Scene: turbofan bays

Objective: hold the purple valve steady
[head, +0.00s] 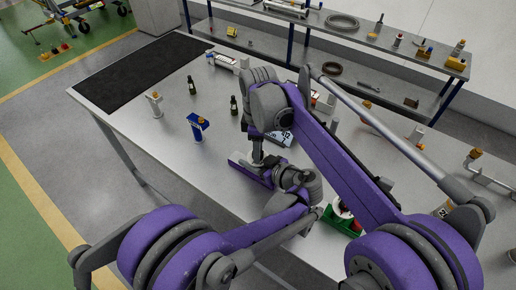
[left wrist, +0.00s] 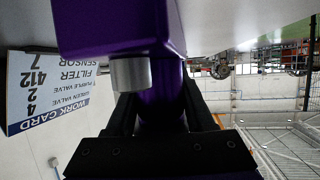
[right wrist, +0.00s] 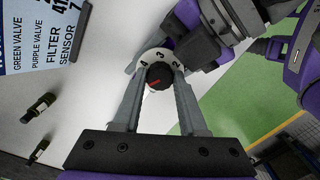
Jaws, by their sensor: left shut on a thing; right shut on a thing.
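The purple valve (head: 248,172) lies on the grey workbench, partly hidden by my arms in the head view. My left gripper (head: 277,178) is shut on its purple body. In the left wrist view the purple body (left wrist: 115,25) and a grey stub (left wrist: 130,73) fill the top, with my left fingers (left wrist: 158,112) either side of a purple round part. My right gripper (head: 257,160) comes down from above. In the right wrist view its fingers (right wrist: 157,85) are shut on the valve's black knob (right wrist: 160,76), which has a red mark. A white dial (right wrist: 161,57) with 4, 3 and 2 surrounds the knob.
A green fixture (head: 342,224) stands right of my left wrist. Dark bottles (head: 233,105), a blue holder (head: 198,127) and a black mat (head: 142,70) are on the bench (head: 165,165). A parts shelf (head: 345,35) stands behind.

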